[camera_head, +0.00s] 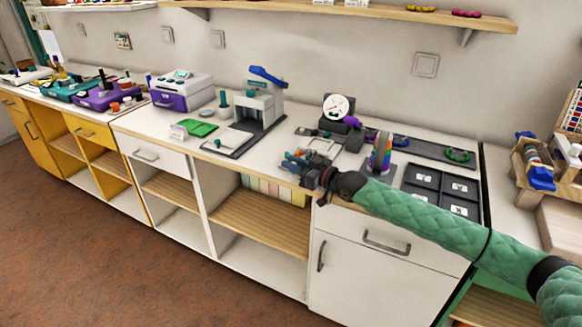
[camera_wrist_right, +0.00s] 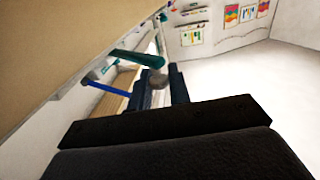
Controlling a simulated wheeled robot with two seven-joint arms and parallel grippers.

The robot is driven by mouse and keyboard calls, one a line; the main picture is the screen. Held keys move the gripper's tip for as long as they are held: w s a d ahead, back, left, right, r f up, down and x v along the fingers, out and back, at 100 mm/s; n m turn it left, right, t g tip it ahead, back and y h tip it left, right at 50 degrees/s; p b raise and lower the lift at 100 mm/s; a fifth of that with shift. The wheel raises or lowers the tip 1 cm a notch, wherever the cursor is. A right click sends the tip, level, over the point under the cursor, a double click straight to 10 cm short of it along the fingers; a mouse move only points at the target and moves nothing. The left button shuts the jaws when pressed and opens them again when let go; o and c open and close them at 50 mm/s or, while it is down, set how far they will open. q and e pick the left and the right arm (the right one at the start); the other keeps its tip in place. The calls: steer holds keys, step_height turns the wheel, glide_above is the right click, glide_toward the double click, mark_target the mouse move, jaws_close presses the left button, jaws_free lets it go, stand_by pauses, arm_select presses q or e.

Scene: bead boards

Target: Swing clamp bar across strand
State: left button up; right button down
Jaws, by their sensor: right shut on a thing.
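My right gripper (camera_head: 305,167) is at the front edge of the counter, at the end of my green-sleeved arm. In the right wrist view its two dark fingers (camera_wrist_right: 162,88) are shut around a small grey rounded end (camera_wrist_right: 156,79), which I take to be part of the clamp bar. A teal bar (camera_wrist_right: 138,57) and a blue bar (camera_wrist_right: 110,87) show just left of the fingers. The gripper hides most of the clamp, and I cannot make out the strand. My left gripper is not in view.
A dark compartment tray (camera_head: 425,182) lies to the right. A grey press with a blue lever (camera_head: 266,75) stands to the left. A wooden shelf (camera_head: 370,14) hangs above.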

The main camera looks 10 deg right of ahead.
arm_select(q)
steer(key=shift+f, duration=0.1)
arm_select(e)
steer(key=c, duration=1.4)
jaws_free()
steer(key=shift+d, duration=0.1)
